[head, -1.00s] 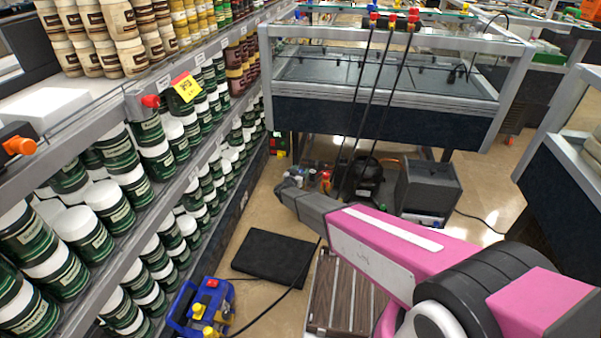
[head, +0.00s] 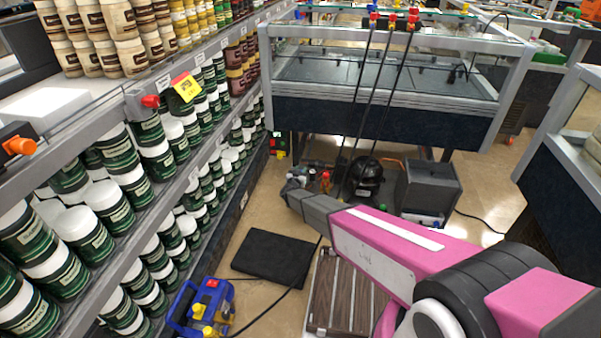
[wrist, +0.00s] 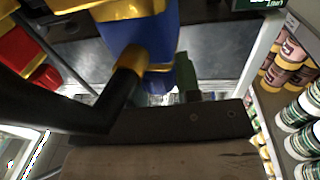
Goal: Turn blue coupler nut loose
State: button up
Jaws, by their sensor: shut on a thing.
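My pink and grey arm reaches down and forward in the head view, with my gripper (head: 297,178) small at its far end, near the floor equipment. In the wrist view a large blue part (wrist: 145,35) with yellow pieces fills the upper middle. The blue coupler nut (wrist: 158,82) appears just below a yellow band there, in front of my gripper (wrist: 165,95). My gripper is shut on it, though the fingertips are partly hidden. A black hose (wrist: 60,115) with a yellow elbow end crosses close on the left.
A black round tank (head: 366,174) and a dark grey box (head: 428,188) stand on the floor beyond my gripper. Shelves of green-and-white jars (head: 85,235) line the left. A blue gauge set (head: 200,308) and a black mat (head: 270,257) lie on the floor. Hoses hang before the glass-topped case (head: 390,112).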

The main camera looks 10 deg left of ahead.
jog(key=o, duration=0.9)
jog(key=shift+o, duration=0.2)
jog(key=s+a, duration=0.1)
jog(key=s, duration=0.9)
jog(key=shift+s, duration=0.4)
jog(key=shift+a, duration=0.1)
